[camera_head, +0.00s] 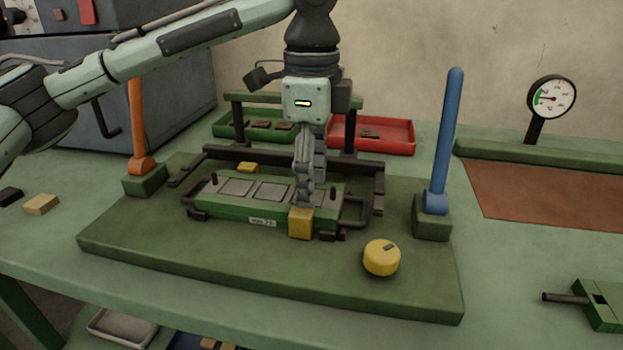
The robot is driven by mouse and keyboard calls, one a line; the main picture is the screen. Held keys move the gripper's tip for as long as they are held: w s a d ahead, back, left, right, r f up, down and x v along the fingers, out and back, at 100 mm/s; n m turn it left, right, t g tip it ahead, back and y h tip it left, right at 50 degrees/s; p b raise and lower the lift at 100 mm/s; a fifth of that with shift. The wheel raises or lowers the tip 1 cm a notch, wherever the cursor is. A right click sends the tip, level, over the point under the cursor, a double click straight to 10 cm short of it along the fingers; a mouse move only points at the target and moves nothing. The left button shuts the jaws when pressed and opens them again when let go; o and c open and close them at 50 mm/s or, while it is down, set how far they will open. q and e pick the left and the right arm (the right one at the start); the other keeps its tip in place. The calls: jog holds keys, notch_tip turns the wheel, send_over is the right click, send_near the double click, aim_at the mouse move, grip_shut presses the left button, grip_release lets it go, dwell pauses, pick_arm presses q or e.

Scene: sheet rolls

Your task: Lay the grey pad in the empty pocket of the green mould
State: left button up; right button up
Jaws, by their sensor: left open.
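The green mould (213,205) lies on the dark green base plate in the middle of the bench. Its top shows flat grey squares, with one grey pad (236,186) at the left and another (270,190) near the middle. My left gripper (309,193) points straight down over the right part of the mould. It is open, with its fingers low at the mould's top. The fingers partly hide the right-hand pocket, so I cannot tell whether a pad lies in it. My right gripper is out of view.
A yellow block (300,223) sits at the mould's front. A blue upright lever (443,140) stands right, an orange one (138,125) left. A yellow knob (381,259) is front right. Green (233,132) and red (398,148) trays lie behind. A gauge (551,98) stands back right.

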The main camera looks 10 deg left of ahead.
pick_arm(q)
jog(key=shift+r, duration=0.1)
notch_tip(320, 180, up, 12)
dwell(0.4)
dwell(0.6)
